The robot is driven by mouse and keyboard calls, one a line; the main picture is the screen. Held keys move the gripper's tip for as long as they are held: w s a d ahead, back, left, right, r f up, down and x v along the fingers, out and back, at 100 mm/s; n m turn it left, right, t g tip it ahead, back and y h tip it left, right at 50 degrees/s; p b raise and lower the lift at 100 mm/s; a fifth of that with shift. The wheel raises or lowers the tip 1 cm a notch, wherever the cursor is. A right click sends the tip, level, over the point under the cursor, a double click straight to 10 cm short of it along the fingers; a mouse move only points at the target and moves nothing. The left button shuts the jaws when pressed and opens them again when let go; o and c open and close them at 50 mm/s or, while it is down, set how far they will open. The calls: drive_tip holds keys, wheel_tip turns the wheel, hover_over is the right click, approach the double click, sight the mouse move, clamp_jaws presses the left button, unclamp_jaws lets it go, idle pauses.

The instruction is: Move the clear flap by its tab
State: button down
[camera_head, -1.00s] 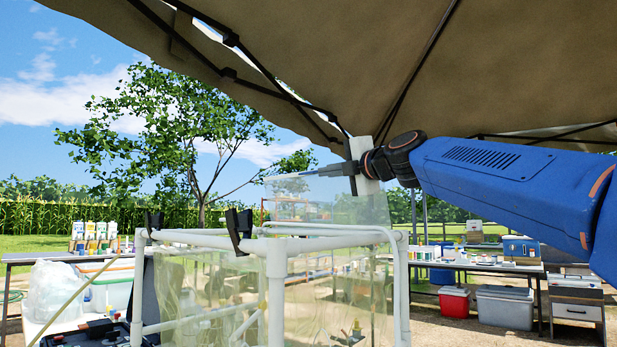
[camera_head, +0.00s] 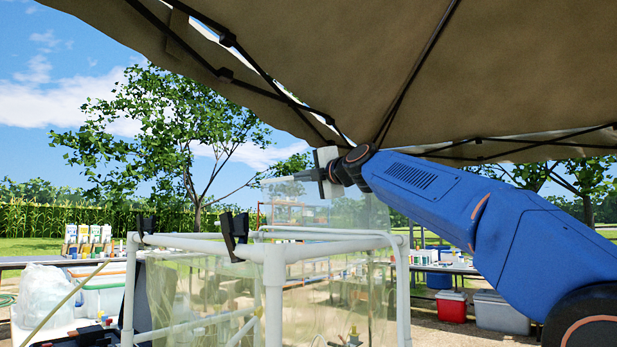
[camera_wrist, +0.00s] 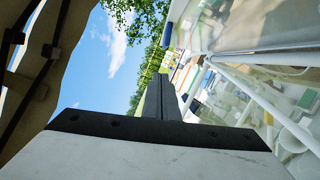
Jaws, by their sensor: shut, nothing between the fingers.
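The clear flap (camera_head: 345,212) is a see-through sheet standing above the top rail of a white pipe frame (camera_head: 330,244) in the head view. In the wrist view a clear sheet (camera_wrist: 235,25) fills the upper right. A small blue strip (camera_wrist: 168,36) shows by its left edge; I cannot tell whether this is the tab. My gripper (camera_head: 272,180) is shut and empty, pointing left near the flap's upper left edge. Its closed grey fingers also show in the wrist view (camera_wrist: 157,80). Whether they touch the flap is unclear.
Black clamps (camera_head: 236,234) sit on the frame's top rail. Clear sheeting (camera_head: 200,300) hangs inside the frame. The canopy (camera_head: 480,70) is overhead. A red cooler (camera_head: 452,306) and a grey bin (camera_head: 500,313) stand at the right. Open air lies left of my gripper.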

drive_tip(key=shift+w+d+r, duration=0.25)
drive_tip(key=shift+w+d, duration=0.35)
drive_tip(key=shift+w+d+r, duration=0.25)
drive_tip(key=shift+w+d, duration=0.35)
